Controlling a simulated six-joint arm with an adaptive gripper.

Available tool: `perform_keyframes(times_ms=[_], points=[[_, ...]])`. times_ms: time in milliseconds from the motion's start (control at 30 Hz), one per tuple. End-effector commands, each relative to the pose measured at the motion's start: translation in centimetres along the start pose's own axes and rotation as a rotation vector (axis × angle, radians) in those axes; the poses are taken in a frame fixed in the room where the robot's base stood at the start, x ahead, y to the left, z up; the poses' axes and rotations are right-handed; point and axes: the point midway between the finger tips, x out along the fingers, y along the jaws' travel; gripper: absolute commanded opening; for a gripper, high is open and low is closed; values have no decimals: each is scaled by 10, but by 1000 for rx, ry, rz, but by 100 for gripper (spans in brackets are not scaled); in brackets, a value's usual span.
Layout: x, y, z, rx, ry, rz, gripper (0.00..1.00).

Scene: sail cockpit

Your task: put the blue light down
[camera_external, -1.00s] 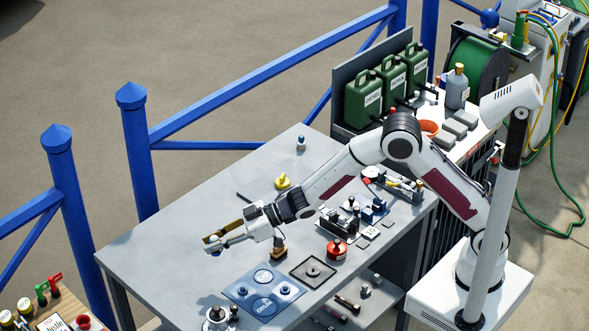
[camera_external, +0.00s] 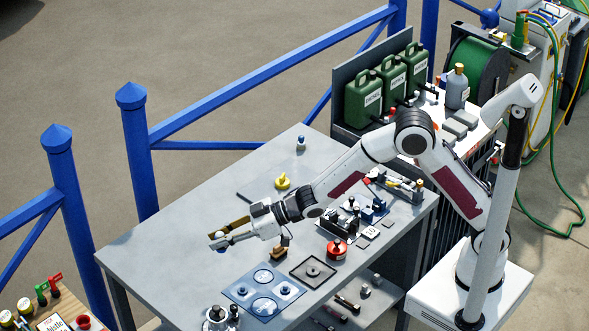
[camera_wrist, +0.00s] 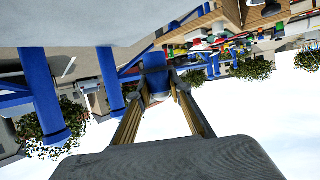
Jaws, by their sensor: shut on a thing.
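My gripper (camera_external: 221,240) reaches over the left part of the grey table (camera_external: 150,250), its fingers pointing left. It is shut on the blue light (camera_external: 221,249), a small blue thing at the fingertips, mostly covered by them in the outside view. In the wrist view, the blue light (camera_wrist: 155,75) shows as a blue cylinder between the tips of my gripper (camera_wrist: 165,85). It appears to be held above the table; the exact height is hard to tell.
A blue mat with several round markings (camera_external: 264,291) lies near the front edge. Right of it are a dark square tray (camera_external: 313,271) and a red round object (camera_external: 337,249). A yellow piece (camera_external: 283,181) stands farther back. The table's left part is clear.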

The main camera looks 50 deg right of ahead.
Motion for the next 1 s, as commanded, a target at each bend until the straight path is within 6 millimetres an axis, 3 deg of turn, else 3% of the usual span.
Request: perform_keyframes(times_ms=[467,1000], points=[[-30,10,0,59,1,139,0],[-70,40,19,140,-1,333,0]])
